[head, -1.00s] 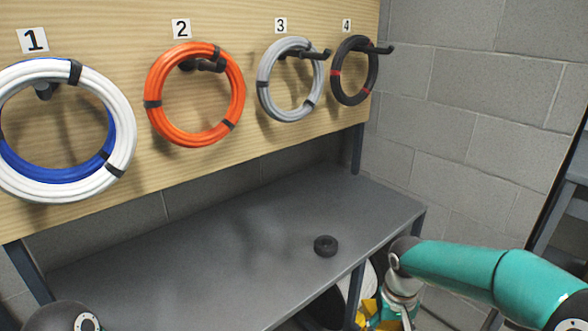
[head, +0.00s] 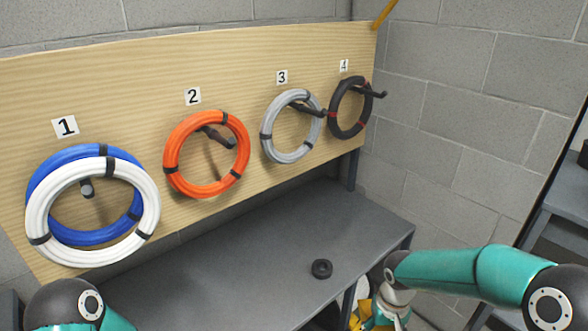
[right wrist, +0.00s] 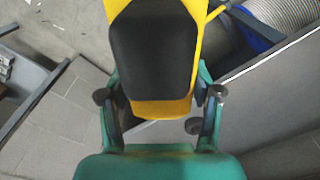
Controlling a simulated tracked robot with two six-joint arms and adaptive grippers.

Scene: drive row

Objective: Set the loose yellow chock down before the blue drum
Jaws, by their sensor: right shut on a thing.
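The yellow chock (right wrist: 163,107), with a black pad on its face, fills the upper middle of the right wrist view. My right gripper (right wrist: 160,96) is shut on it, with a finger on each side. In the head view, part of the yellow chock (head: 372,318) shows at the bottom edge below my right arm. A blue part (right wrist: 254,29), perhaps the blue drum's flange, shows at the upper right of the right wrist view beside grey ribbed windings (right wrist: 285,14); the chock hides some of that area. My left gripper is out of view; only its arm shows.
A grey shelf (head: 250,260) carries a small black ring (head: 321,268). Above it, a wooden board (head: 140,95) holds white, blue, orange, grey and black coils on numbered hooks. A block wall (head: 450,120) stands behind and a dark rack (head: 560,210) at right.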

